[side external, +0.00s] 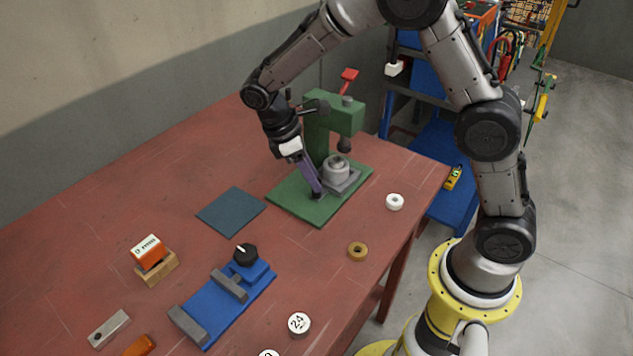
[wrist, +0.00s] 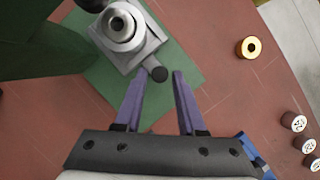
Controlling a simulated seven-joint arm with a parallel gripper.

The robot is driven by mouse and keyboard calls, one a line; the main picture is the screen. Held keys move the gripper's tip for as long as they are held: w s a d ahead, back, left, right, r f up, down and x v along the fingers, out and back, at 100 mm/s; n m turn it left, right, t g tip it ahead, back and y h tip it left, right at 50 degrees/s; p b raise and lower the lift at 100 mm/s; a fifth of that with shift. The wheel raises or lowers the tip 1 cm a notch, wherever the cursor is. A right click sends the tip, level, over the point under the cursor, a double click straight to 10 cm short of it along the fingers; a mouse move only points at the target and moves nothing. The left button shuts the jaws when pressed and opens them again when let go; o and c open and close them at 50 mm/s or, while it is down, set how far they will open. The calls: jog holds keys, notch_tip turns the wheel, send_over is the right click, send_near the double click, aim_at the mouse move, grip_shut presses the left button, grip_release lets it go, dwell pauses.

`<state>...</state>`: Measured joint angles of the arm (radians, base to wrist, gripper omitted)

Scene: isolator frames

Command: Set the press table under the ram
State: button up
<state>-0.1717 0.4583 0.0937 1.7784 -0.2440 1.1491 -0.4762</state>
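A grey round piece with a bored centre (side external: 336,172) sits on the slab. The slab lies on the green base of the press (side external: 297,205). The dark ram (side external: 344,145) hangs above; the round piece appears offset from it, towards my gripper. My gripper (side external: 317,193) points down at the slab's near-left side.
The green press column (side external: 317,130) and red-tipped lever (side external: 349,75) stand close beside my gripper.

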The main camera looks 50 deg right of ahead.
jog(key=shift+x, duration=1.4)
grip_shut()
jog(key=shift+w+r, duration=0.1)
dwell(0.4)
